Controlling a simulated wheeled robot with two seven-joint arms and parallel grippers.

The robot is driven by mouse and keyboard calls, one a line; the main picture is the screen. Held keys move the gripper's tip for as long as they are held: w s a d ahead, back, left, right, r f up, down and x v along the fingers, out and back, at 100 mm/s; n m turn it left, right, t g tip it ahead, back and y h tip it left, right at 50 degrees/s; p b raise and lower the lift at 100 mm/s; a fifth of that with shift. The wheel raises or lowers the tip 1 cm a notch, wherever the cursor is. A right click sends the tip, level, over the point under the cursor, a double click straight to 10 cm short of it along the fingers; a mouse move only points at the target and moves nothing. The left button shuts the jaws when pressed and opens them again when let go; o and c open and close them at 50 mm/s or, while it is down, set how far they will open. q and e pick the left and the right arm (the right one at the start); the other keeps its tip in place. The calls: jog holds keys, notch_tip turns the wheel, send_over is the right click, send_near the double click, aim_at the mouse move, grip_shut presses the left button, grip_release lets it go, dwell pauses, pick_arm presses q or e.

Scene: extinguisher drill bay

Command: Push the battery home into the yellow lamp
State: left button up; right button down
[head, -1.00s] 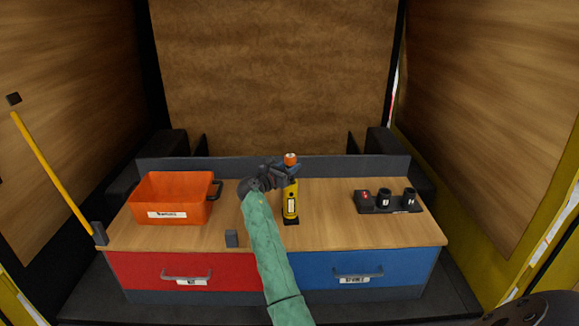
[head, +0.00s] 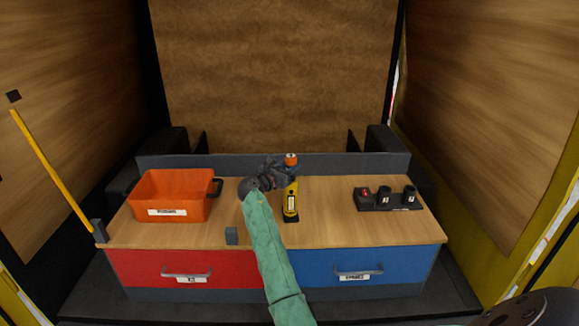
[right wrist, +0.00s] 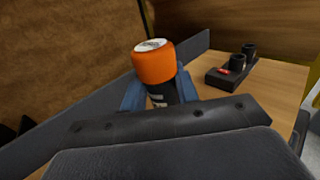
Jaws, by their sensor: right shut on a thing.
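The yellow lamp (head: 291,204) stands upright on the wooden bench top, right of its middle. The battery (head: 291,160), with an orange cap, is upright directly above the lamp's top, in line with it. My right gripper (head: 290,172) reaches in from the left and is shut on the battery. In the right wrist view the battery (right wrist: 154,63) shows its orange cap and dark body between my blue fingers (right wrist: 157,95). The battery's lower end is hidden, so I cannot tell how deep it sits. My left gripper is not in view.
An orange bin (head: 172,196) stands at the left of the bench. A dark holder (head: 374,207) with black cups and a red item stands at the right. A low grey wall (head: 350,166) runs along the back.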

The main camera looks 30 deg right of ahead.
jog(key=shift+f+b, duration=0.45)
jog(key=shift+f, duration=2)
dwell(0.5)
jog(key=shift+r+p, duration=0.3)
jog(key=shift+p, duration=0.2)
jog(key=shift+w, duration=0.1)
dwell(0.8)
jog(key=shift+f, duration=0.3)
dwell(0.3)
jog(key=c, duration=1)
grip_release()
jog(key=shift+o, duration=0.2)
